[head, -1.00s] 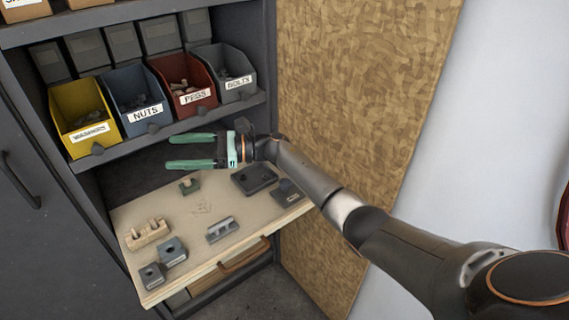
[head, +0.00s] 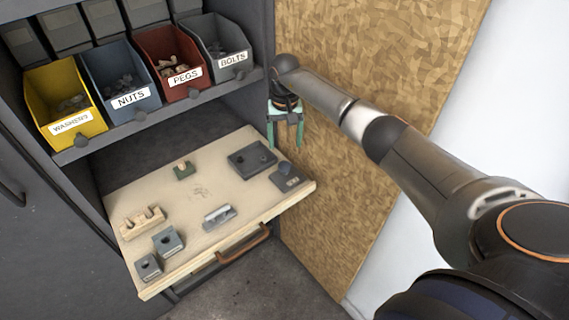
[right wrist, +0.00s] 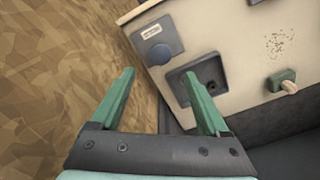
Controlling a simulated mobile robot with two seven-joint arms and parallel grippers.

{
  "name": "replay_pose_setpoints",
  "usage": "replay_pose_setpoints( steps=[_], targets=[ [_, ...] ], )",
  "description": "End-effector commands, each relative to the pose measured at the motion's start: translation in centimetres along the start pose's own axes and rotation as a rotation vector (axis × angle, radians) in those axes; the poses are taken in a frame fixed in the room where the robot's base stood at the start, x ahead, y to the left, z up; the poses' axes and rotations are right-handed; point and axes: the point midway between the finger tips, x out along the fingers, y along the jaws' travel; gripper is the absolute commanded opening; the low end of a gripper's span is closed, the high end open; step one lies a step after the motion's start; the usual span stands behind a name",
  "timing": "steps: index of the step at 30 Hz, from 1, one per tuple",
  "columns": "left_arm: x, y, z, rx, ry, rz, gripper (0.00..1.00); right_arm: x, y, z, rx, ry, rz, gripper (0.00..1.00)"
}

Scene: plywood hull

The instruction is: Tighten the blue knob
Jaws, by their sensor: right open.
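The blue knob (head: 285,169) is a small round dark-blue cap on a grey labelled block (head: 293,184) at the right end of the wooden work board. It shows more clearly in the right wrist view (right wrist: 158,54), beside a white label. My right gripper (head: 285,146) has two green fingers, open and empty, pointing down. It hangs above and behind the knob, near the board's right edge. In the right wrist view the knob lies beyond the gap between the fingertips (right wrist: 158,74), apart from them. My left gripper is not in view.
A dark square tray (head: 252,160) sits left of the knob block. A green block (head: 184,170), a wooden piece (head: 142,222) and grey blocks stand on the board (head: 215,180). Labelled bins (head: 130,95) line the shelf above. A chipboard wall (head: 350,200) rises at the right.

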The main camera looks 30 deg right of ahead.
Motion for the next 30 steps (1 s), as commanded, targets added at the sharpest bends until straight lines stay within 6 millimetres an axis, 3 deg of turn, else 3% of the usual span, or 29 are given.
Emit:
replay_pose_setpoints(
  steps=[1,3,12,26,30],
  targets=[
    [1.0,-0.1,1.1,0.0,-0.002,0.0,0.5,2.1,-0.1,0.1,0.0,-0.005,0.0,0.79],
    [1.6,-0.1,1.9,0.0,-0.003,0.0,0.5,3.6,-0.1,0.1,-0.001,-0.004,-0.001,0.79],
    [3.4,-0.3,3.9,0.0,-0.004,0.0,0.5,8.1,-0.1,0.1,0.001,-0.002,-0.003,0.79],
    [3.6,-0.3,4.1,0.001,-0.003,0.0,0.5,8.9,-0.1,0.1,0.0,-0.001,-0.003,0.79],
    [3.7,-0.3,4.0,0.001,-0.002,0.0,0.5,8.8,-0.1,0.1,0.0,-0.001,-0.003,0.63]
  ],
)
